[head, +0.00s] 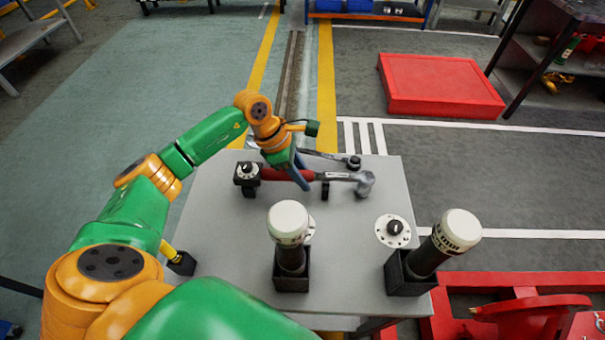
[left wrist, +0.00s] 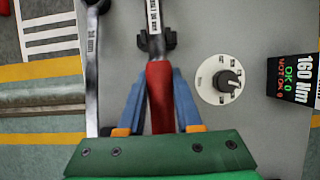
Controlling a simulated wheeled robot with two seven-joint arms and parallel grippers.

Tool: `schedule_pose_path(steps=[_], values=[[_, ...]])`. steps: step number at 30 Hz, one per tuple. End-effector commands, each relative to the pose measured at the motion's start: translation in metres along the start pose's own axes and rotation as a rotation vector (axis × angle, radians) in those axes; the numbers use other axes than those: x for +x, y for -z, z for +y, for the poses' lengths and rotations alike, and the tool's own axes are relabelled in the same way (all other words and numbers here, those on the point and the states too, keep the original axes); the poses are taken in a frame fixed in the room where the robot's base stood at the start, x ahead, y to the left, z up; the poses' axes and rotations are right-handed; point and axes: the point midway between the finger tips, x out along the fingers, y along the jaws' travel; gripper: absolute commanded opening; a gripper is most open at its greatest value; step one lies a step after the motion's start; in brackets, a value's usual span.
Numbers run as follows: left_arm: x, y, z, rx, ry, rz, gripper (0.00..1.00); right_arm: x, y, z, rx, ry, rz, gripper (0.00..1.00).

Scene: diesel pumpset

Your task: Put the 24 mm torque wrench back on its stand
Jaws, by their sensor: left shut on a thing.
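The torque wrench has a red handle (head: 274,174) and a silver shaft and head (head: 363,183); it lies sideways over the grey table. My left gripper (head: 301,176) is shut on the red handle. In the left wrist view the blue fingers (left wrist: 160,95) stand on both sides of the handle (left wrist: 159,80), and the shaft carries a small size label. A black stand support (left wrist: 170,40) shows beside the shaft; in the head view a black post (head: 325,192) shows under it. I cannot tell whether the shaft rests in it. My right gripper is not in view.
A spanner (left wrist: 92,70) lies alongside, behind the wrench. Two white-capped black tools (head: 288,223) (head: 455,232) stand in holders at the front. A round dial (head: 394,230) is on the table (head: 345,265).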

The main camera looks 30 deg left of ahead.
Motion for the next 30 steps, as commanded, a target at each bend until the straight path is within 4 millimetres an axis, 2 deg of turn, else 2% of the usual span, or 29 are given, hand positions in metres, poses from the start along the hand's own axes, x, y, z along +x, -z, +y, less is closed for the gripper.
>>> schedule_pose_path(steps=[11, 12, 15, 16, 25, 30], values=[[0.007, 0.003, 0.0, 0.0, -0.001, -0.002, 0.0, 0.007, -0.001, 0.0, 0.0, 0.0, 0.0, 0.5], [0.007, 0.003, 0.0, 0.0, -0.001, -0.002, 0.36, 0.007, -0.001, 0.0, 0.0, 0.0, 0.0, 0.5], [0.006, 0.003, 0.0, 0.0, -0.001, -0.001, 0.63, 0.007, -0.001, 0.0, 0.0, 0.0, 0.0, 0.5], [0.006, 0.003, 0.0, 0.0, -0.001, -0.001, 0.69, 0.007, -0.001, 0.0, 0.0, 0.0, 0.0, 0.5], [0.005, 0.004, 0.0, 0.0, 0.0, 0.001, 0.69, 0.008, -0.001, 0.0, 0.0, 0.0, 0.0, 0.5], [-0.027, 0.004, 0.001, 0.0, -0.005, 0.001, 0.69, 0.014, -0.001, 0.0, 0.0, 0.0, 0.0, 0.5]])
